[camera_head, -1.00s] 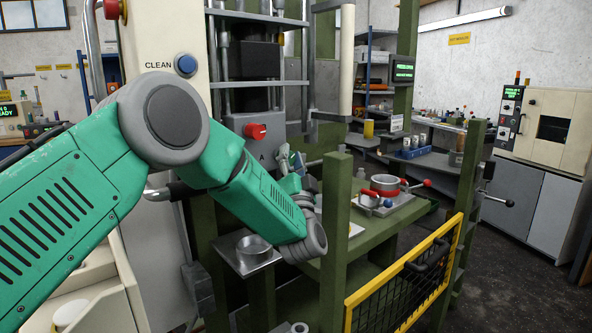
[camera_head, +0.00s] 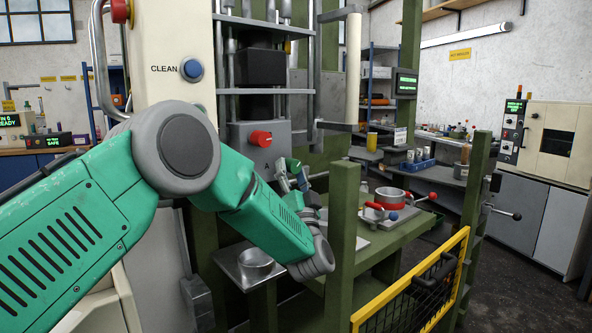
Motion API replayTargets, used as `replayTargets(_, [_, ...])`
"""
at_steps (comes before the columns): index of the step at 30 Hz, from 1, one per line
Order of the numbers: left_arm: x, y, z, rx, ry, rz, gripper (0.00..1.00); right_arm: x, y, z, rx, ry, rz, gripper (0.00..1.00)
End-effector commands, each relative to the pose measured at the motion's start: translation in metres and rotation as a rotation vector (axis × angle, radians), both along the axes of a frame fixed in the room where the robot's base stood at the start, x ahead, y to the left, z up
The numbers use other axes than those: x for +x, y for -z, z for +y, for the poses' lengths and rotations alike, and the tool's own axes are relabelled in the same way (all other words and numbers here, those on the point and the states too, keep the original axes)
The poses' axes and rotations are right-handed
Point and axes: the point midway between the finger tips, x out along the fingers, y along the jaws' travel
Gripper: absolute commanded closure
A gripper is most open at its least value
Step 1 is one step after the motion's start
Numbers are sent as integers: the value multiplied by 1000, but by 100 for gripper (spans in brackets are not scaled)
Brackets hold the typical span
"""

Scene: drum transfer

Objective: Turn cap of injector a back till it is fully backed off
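A grey box marked A (camera_head: 246,165), which I take to be injector a, stands on the machine. A red knob (camera_head: 261,138) sticks out of its front; I cannot tell whether this is the cap. My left arm reaches across from the left. My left gripper (camera_head: 287,179) is small and partly hidden behind my green forearm and wrist, just right of and below the grey box. Its fingers are too hidden to tell whether they are open, shut or touching anything. My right gripper is not in view.
A green post (camera_head: 343,245) and a yellow-framed mesh gate (camera_head: 412,290) stand close in front and right of my wrist. A small metal cup (camera_head: 255,265) sits on a plate below my forearm. A red clamp ring (camera_head: 390,198) lies on the green bench.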

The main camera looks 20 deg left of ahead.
Motion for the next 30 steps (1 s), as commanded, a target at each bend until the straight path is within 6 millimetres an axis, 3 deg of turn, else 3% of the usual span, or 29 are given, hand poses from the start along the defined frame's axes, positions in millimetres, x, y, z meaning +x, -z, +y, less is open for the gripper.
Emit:
replayTargets(8, [-6, -4, -11, 7, 5, -10, 52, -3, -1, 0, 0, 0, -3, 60])
replayTargets(21, [-59, 54, -39, 0, 4, 1, 52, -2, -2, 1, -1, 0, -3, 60])
replayTargets(30, [-78, 72, -50, 1, 2, -1, 52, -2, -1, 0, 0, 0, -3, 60])
